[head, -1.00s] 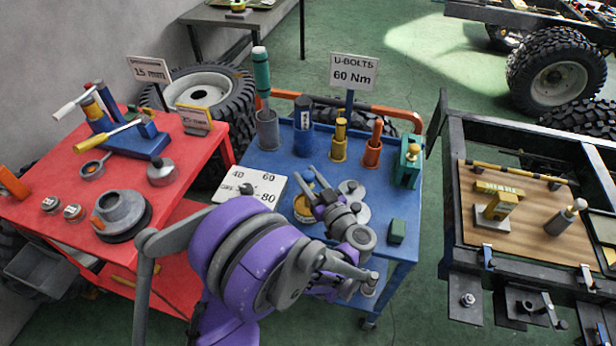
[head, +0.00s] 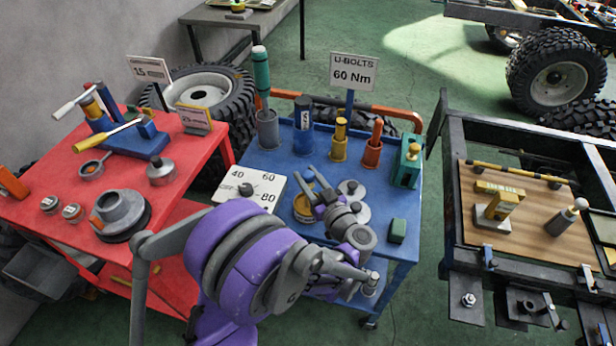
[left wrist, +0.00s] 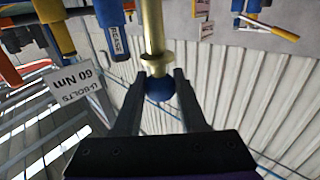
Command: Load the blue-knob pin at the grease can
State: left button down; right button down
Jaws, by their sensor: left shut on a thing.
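My left gripper (head: 313,178) is above the blue cart, its fingers shut around the blue knob (left wrist: 160,90) of a brass-coloured pin (left wrist: 153,28). In the left wrist view the collared shaft runs away from the fingers. In the head view the blue knob (head: 308,174) shows small between the fingers, and the shaft is mostly hidden. A dark blue can (head: 303,138) with a white label, which looks like the grease can, stands at the back of the cart, apart from the gripper. It also shows in the left wrist view (left wrist: 112,14). My right gripper is not in view.
Grey, yellow (head: 339,148) and orange (head: 372,152) holders with upright tools flank the can. A U-bolts sign (head: 353,72) rises behind. A white dial board (head: 250,190), a yellow-rimmed tin (head: 304,208) and grey discs (head: 352,190) lie near my gripper.

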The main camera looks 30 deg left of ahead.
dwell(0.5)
pick_arm(q)
jog(key=shift+r+p, duration=1.8)
jog(key=shift+r, duration=1.7)
